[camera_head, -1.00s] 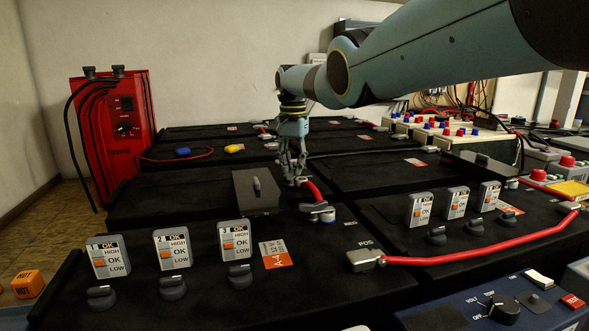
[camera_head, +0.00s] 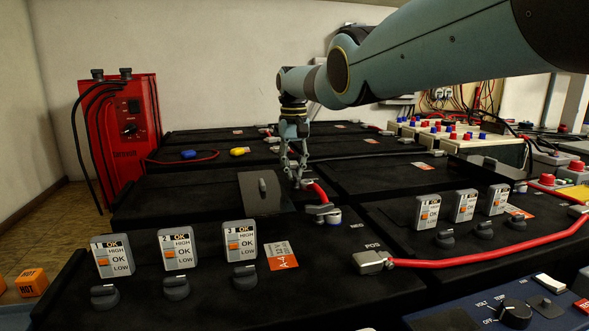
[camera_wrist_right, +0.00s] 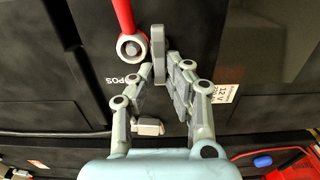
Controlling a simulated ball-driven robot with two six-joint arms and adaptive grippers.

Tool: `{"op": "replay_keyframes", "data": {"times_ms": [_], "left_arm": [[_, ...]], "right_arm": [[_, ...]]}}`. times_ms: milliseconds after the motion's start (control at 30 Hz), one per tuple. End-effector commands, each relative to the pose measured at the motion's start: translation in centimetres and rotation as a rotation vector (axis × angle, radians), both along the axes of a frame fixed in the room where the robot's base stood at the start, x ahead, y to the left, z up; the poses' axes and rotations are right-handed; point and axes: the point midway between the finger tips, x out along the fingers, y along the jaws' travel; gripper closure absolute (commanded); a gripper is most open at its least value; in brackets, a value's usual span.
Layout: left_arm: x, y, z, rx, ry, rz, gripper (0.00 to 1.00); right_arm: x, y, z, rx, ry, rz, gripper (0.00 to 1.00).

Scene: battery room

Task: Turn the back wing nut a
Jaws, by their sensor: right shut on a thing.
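My right gripper (camera_head: 299,180) reaches down at the back end of a short red cable (camera_head: 319,192) on the middle black battery. In the right wrist view the gripper (camera_wrist_right: 162,72) is closed at a narrow grey upright piece (camera_wrist_right: 158,48), which looks like the back wing nut. The fingers cover part of it. Beside it, the red cable's round metal end (camera_wrist_right: 131,47) shows near the "POS" mark. The cable's front end sits on a grey terminal (camera_head: 325,214) near "NEG". My left gripper is out of view.
A dark plate with a handle (camera_head: 262,200) lies just left of the gripper. Three level indicators (camera_head: 177,248) with knobs stand in front. A longer red cable (camera_head: 470,260) crosses at right. A red charger (camera_head: 118,135) stands at the back left.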

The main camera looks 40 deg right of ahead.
Motion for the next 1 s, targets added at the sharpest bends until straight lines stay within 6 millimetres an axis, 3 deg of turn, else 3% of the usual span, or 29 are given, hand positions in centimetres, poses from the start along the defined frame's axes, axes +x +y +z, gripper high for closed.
{"op": "replay_keyframes", "data": {"times_ms": [500,533,667,1000], "left_arm": [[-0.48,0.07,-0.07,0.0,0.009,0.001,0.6],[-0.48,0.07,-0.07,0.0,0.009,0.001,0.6],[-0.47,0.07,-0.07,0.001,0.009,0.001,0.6],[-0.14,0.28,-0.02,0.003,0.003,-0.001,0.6]], "right_arm": [[0.09,0.01,0.1,-0.001,-0.003,0.018,1.0],[0.09,0.01,0.1,-0.001,-0.003,0.018,0.84],[0.07,0.02,0.08,-0.001,-0.002,0.018,0.67],[0.07,-0.02,0.4,-0.001,-0.002,0.016,0.65]]}}
